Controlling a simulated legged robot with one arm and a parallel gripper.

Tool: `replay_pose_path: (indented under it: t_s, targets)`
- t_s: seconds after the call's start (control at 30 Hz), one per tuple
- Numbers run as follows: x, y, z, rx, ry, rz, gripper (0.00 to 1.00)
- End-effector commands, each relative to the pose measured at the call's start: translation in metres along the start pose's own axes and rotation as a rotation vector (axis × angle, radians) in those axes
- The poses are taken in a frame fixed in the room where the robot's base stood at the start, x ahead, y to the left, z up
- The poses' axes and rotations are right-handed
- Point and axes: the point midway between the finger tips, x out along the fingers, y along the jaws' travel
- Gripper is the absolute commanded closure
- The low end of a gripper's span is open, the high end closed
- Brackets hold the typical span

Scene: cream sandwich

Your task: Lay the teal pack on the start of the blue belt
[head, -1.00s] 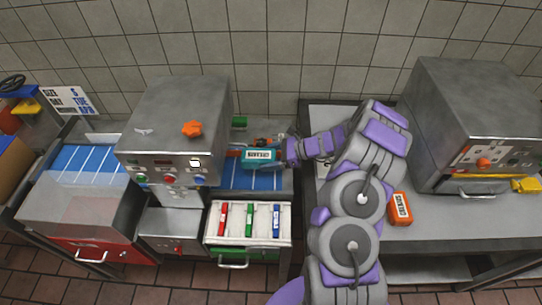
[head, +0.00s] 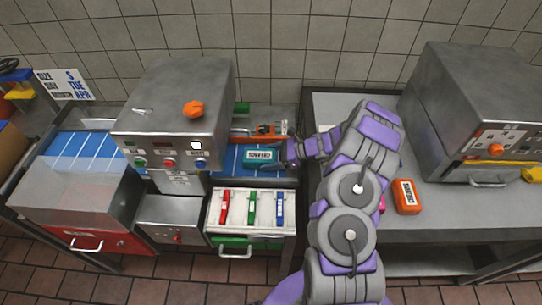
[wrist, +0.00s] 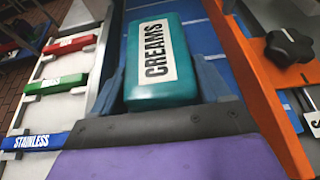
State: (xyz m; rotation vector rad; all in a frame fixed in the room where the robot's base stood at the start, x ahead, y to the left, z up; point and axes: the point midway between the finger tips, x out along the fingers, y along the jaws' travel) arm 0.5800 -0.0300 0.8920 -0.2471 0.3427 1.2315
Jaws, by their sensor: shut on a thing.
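The teal pack (head: 262,157) with a white "CREAMS" label is at the right end of the blue belt (head: 230,164). In the wrist view the teal pack (wrist: 160,60) sits between the fingers of my gripper (wrist: 170,85), which is shut on it. The blue belt (wrist: 207,45) shows beneath and beyond the pack. I cannot tell whether the pack's underside touches the belt. My gripper (head: 282,153) reaches in from the right in the head view.
A grey machine (head: 175,110) stands over the belt to the left. An orange guide (wrist: 265,90) with a black knob runs beside the belt. A white tray (head: 240,222) holds red, green and blue sticks. An orange pack (head: 406,197) lies on the right table.

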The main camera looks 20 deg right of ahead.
Motion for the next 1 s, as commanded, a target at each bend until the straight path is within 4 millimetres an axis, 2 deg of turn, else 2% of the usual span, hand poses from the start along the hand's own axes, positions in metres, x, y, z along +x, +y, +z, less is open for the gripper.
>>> replay_pose_path:
  t_s: [0.43, 0.47, 0.5, 0.7, 1.0]
  targets:
    - [-0.0023, -0.0012, -0.0019, 0.001, -0.002, -0.001, 0.55]
    - [-0.0023, -0.0012, -0.0019, 0.001, -0.002, -0.001, 0.23]
    - [-0.0022, -0.0011, -0.0018, 0.001, -0.002, -0.001, 0.19]
    - [-0.0004, -0.0003, -0.0011, 0.001, -0.001, 0.0, 0.0]
    - [-0.0061, -0.0016, -0.0018, 0.001, -0.002, -0.003, 0.0]
